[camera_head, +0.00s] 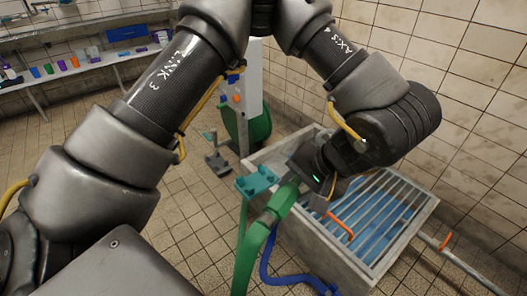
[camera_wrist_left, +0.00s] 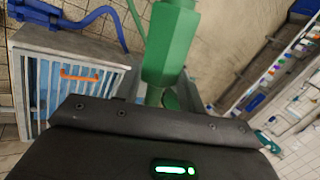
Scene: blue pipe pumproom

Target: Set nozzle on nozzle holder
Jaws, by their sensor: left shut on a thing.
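My left gripper (camera_head: 296,176) is shut on the green nozzle (camera_head: 281,200). It holds the nozzle tilted above the near left corner of a grated basin. In the left wrist view the nozzle (camera_wrist_left: 170,45) rises large from behind the dark gripper body, which hides the fingers. A teal bracket (camera_head: 257,181), which looks like the nozzle holder, is just left of the nozzle in the head view. I cannot tell whether the two touch. My right gripper is not in view.
The basin (camera_head: 335,262) has a metal grate, blue inside and an orange handle (camera_head: 341,225). A blue hose (camera_head: 283,278) lies at its near side. A grey stand (camera_head: 216,158) is on the tiled floor to the left. A shelf (camera_head: 85,68) with colored cups is farther back.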

